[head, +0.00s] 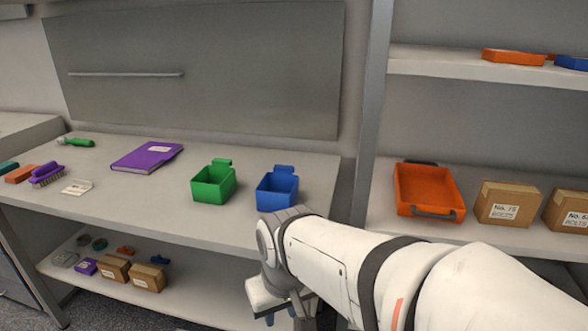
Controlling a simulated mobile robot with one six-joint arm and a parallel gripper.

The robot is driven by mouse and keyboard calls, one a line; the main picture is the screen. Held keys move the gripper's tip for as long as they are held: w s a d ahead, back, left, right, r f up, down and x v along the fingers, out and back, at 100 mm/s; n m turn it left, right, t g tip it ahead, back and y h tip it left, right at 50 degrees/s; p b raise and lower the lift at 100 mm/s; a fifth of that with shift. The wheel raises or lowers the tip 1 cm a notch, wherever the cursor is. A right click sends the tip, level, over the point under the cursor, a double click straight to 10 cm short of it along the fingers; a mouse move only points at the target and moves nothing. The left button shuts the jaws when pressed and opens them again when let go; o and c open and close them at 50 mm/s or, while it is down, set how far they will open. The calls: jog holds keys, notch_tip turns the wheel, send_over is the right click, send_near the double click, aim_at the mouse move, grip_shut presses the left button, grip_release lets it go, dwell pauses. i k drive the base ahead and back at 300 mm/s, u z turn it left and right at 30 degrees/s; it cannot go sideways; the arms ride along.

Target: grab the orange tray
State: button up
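An orange tray (428,186) with dark handles at its ends sits on the middle shelf of the right rack, left of the cardboard boxes. Another orange tray (513,57) lies on the upper shelf, seen from below its rim. My arm reaches in from the lower right, and my gripper (280,318) points down in front of the workbench's edge, well left of and below the middle-shelf tray. The fingers are small and partly cut off by the bottom edge, so I cannot tell if they are open.
A grey post (371,110) stands between the bench and the rack. Cardboard boxes (507,204) stand right of the tray. A blue bin (277,190), green bin (213,184) and purple binder (147,157) rest on the bench. The bench's front middle is clear.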

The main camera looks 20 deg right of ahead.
aim_at(425, 190)
jog(key=u, duration=0.45)
jog(key=k, duration=1.25)
jog(key=z, duration=1.25)
jog(key=i, duration=1)
jog(key=z, duration=0.05)
